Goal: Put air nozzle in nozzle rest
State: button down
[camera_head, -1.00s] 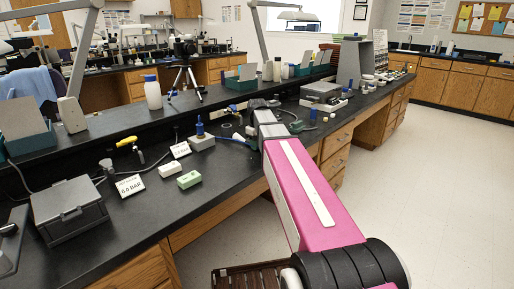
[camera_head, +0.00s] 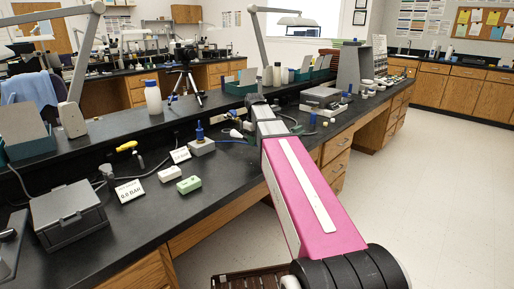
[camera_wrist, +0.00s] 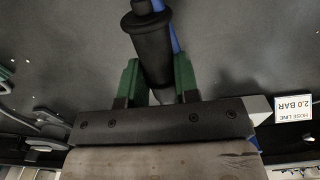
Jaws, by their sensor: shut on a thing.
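My gripper (camera_wrist: 158,85) is shut on a dark, round-bodied piece (camera_wrist: 150,42) in the wrist view, which appears to be the air nozzle. Its green fingers stand on both sides of the piece. A blue hose (camera_wrist: 174,40) runs beside it. In the head view my pink arm reaches over the bench, and the wrist (camera_head: 262,112) hides most of the fingers and the nozzle. A blue hose (camera_head: 232,141) lies on the bench left of the wrist. I cannot make out the nozzle rest with certainty.
A 2.0 BAR card (camera_wrist: 294,108) shows upside down in the wrist view. On the bench are a grey block with a blue top (camera_head: 201,147), a green-topped block (camera_head: 189,185), a white block (camera_head: 169,174), a 0.0 BAR card (camera_head: 130,191) and a grey box (camera_head: 68,213). A raised shelf runs behind.

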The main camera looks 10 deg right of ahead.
jog(key=s+a+r, duration=0.4)
jog(key=a+r, duration=0.2)
jog(key=a, duration=0.3)
jog(key=s+d+f+m, duration=0.2)
jog(key=d, duration=0.1)
jog(key=s+d+f+m, duration=0.2)
jog(key=d+f, duration=0.1)
jog(key=s+d+f+m, duration=0.2)
jog(key=s+d+m, duration=0.1)
jog(key=d, duration=0.1)
jog(key=shift+f, duration=0.3)
jog(key=w+a+m+g, duration=0.1)
jog(key=w+a, duration=0.1)
jog(key=w+a+r+m+g+y, duration=0.1)
jog(key=w+a+m, duration=0.1)
jog(key=a, duration=0.1)
jog(key=w+a+m+g, duration=0.1)
jog(key=w+a+m, duration=0.1)
jog(key=a, duration=0.1)
jog(key=shift+w+r, duration=0.2)
jog(key=shift+w, duration=0.1)
jog(key=w+a+r+m+t+y, duration=1.25)
jog(key=w+r+m+t, duration=0.2)
jog(key=m, duration=0.75)
jog(key=w+d+f, duration=0.6)
jog(key=d+f, duration=0.3)
jog(key=f, duration=0.2)
jog(key=shift+w+t, duration=0.15)
jog(key=shift+t, duration=0.2)
